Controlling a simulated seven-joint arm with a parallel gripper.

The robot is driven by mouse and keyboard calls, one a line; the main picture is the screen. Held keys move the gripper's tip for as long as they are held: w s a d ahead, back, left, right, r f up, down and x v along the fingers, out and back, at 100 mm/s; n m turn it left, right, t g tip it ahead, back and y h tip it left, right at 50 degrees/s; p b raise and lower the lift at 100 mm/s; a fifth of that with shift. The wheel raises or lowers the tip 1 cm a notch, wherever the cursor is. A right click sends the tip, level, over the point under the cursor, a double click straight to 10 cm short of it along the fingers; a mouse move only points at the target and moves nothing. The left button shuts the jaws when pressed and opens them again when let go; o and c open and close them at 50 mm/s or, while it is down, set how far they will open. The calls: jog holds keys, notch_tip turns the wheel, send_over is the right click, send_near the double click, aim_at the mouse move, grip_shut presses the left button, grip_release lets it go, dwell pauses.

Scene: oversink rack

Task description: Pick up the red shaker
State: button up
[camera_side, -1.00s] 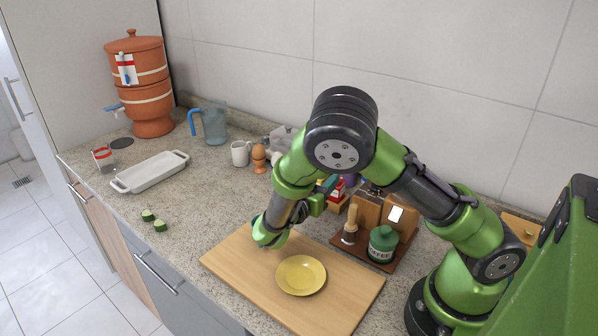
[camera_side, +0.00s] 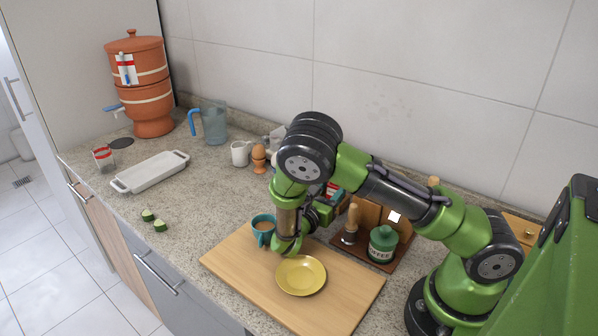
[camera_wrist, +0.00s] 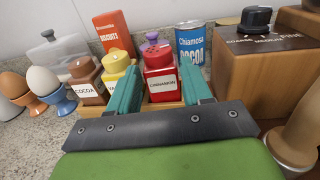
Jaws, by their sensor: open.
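The red shaker (camera_wrist: 161,74), labelled CINNAMON, stands upright in a wooden rack (camera_wrist: 165,104) in the wrist view. It is between a yellow shaker (camera_wrist: 117,72) on its left and a blue cocoa tin (camera_wrist: 191,43) behind it on the right. A brown COCOA shaker (camera_wrist: 86,76) stands further left. My gripper (camera_wrist: 163,87) is open, its two green fingers pointing toward the red shaker, one on either side of it in the picture. I cannot tell how far away the shaker is. In the side view, my arm hides most of the rack.
A teal cup (camera_side: 263,228) and a yellow plate (camera_side: 301,276) are on the cutting board (camera_side: 340,303). A green coffee jar (camera_side: 382,243) and a wooden grinder box (camera_wrist: 272,62) stand to the right. Egg cups (camera_wrist: 52,92) are at the left. A red biscuit box (camera_wrist: 114,34) stands behind.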

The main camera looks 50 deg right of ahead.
jog(key=c, duration=0.8)
jog(key=shift+o, duration=0.2)
